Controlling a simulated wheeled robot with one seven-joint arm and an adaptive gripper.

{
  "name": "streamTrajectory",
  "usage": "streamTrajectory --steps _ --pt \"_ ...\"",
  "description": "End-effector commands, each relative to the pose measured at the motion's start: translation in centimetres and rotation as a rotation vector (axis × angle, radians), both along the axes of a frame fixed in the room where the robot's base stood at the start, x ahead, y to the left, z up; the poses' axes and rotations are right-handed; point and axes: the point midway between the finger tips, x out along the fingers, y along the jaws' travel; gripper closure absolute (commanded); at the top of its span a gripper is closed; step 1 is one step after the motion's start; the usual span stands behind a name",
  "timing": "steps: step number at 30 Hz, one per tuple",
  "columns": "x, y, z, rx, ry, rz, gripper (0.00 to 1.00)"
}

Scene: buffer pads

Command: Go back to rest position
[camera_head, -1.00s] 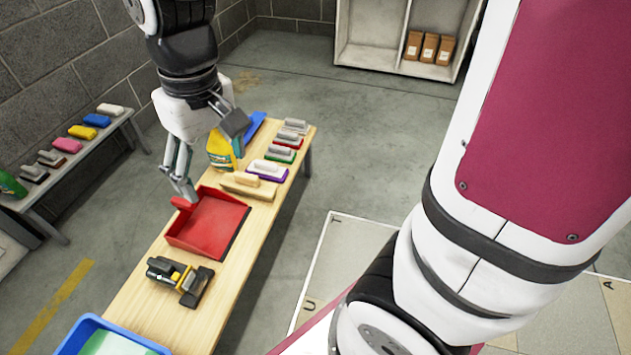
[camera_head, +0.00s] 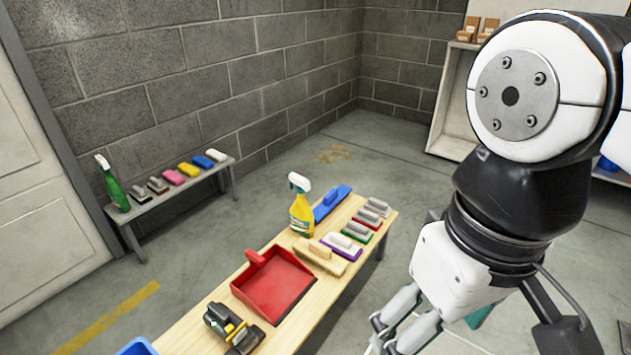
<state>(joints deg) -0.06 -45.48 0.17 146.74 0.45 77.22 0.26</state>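My gripper (camera_head: 400,332) is at the lower right, in front of the wooden table's right side and apart from the things on it. Its fingers point down and left, with the tips near the picture's bottom edge. I see nothing held between them, but how far apart they are is unclear. My wrist and forearm fill the right side of the view.
The wooden table (camera_head: 205,310) bears a red dustpan (camera_head: 272,287), a yellow spray bottle (camera_head: 301,208), several pads (camera_head: 342,246), a blue item (camera_head: 332,202) and a black-yellow tool (camera_head: 232,327). A side bench (camera_head: 215,182) holds pads and a green bottle (camera_head: 115,188). Floor between is clear.

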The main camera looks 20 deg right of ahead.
Motion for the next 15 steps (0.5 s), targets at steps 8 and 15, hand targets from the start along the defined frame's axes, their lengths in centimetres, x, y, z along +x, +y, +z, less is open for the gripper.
streamTrajectory --steps 8,15 --pt "0.0 0.0 0.0 0.0 -0.001 0.001 0.22" --pt "0.6 0.0 3.7 -0.001 -0.035 0.001 0.22"
